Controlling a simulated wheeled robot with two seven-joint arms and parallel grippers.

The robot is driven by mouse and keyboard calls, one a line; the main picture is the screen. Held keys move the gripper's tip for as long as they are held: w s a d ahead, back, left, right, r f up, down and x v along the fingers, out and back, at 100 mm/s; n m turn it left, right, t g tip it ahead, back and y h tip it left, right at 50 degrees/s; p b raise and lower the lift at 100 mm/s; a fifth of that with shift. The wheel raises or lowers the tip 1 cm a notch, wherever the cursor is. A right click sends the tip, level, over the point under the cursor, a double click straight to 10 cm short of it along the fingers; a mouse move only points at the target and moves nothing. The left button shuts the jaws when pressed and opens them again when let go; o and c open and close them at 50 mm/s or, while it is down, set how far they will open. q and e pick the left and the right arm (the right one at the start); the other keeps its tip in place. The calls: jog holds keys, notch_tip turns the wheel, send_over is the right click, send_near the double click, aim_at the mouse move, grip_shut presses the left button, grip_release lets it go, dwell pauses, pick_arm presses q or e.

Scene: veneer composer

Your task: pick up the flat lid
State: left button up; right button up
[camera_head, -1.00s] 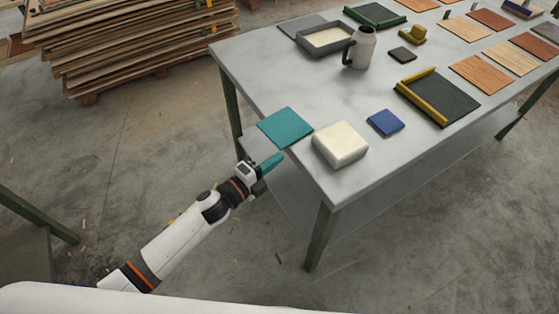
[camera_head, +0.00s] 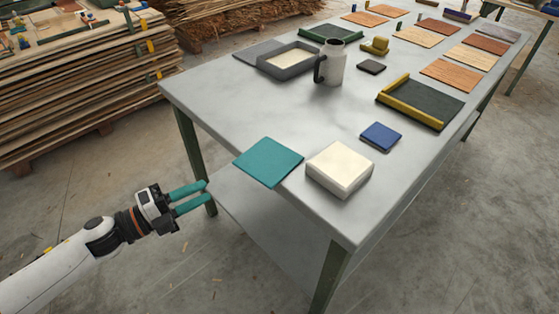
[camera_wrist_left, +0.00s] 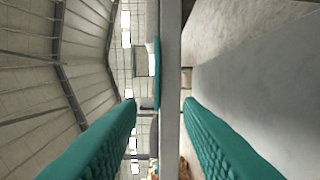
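In the left wrist view the lid shows as a thin teal strip (camera_wrist_left: 157,72) beside the table edge (camera_wrist_left: 171,90), between the open fingers. My right gripper is not in view.
A cream block (camera_head: 339,169) sits close to the right of the lid, with a blue square (camera_head: 381,136) beyond it. A mug (camera_head: 331,65), a grey tray (camera_head: 292,72) and wood panels (camera_head: 450,75) stand farther back. Stacked boards (camera_head: 80,100) are at left.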

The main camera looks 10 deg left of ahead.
aim_at(246, 173)
pick_arm(q)
jog(key=x, duration=0.6)
jog(key=shift+s+d+r, duration=0.1)
jog(key=shift+d+r, duration=0.05)
jog(key=shift+r, duration=0.1)
jog(key=p+x, duration=0.1)
jog(key=x, duration=0.3)
jog(key=shift+d, duration=0.35)
jog(key=shift+w+d, duration=0.45)
jog(key=shift+w, duration=0.05)
jog(key=shift+c, duration=0.7)
grip_shut()
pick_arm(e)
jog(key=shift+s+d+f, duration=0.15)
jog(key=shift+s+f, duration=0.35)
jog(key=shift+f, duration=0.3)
